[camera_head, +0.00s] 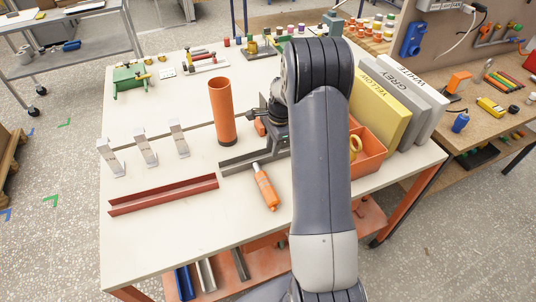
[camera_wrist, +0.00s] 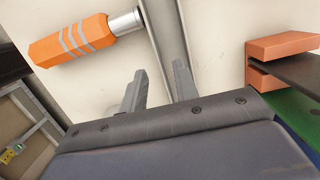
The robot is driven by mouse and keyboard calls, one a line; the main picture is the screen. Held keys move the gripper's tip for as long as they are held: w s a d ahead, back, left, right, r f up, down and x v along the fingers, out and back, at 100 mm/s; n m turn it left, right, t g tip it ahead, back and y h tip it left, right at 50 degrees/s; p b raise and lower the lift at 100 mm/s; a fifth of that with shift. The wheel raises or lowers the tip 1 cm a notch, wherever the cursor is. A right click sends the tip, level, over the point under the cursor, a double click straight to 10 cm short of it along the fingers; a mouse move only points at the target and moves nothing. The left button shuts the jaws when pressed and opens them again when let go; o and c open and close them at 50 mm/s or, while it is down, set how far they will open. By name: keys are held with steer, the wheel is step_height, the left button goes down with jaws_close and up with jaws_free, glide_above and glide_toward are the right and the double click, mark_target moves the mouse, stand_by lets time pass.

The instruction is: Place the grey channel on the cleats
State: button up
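The grey channel (camera_head: 240,163) lies on the white table, its right part hidden behind my arm. In the wrist view the grey channel (camera_wrist: 167,25) runs down toward my gripper (camera_wrist: 158,78). The two fingers are apart with nothing held between them. The right finger overlaps the channel in the picture; whether the fingers straddle it, I cannot tell. In the head view my gripper is mostly hidden by the arm. Three pale cleats stand in a row at the table's left: the left cleat (camera_head: 110,158), middle cleat (camera_head: 146,149) and right cleat (camera_head: 179,139).
An orange tube (camera_head: 222,112) stands upright behind the channel. An orange cartridge (camera_head: 265,187) lies in front of it, close by in the wrist view (camera_wrist: 75,38). A red-brown channel (camera_head: 163,194) lies in front of the cleats. An orange bin (camera_head: 370,152) and labelled boards (camera_head: 385,108) stand right.

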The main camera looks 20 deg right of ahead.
steer(key=shift+a+f+p, duration=0.2)
steer(key=shift+f, duration=0.75)
steer(key=shift+a+f+p, duration=0.15)
steer(key=shift+f+p, duration=0.05)
steer(key=shift+f, duration=0.75)
steer(key=shift+c, duration=0.4)
jaws_close()
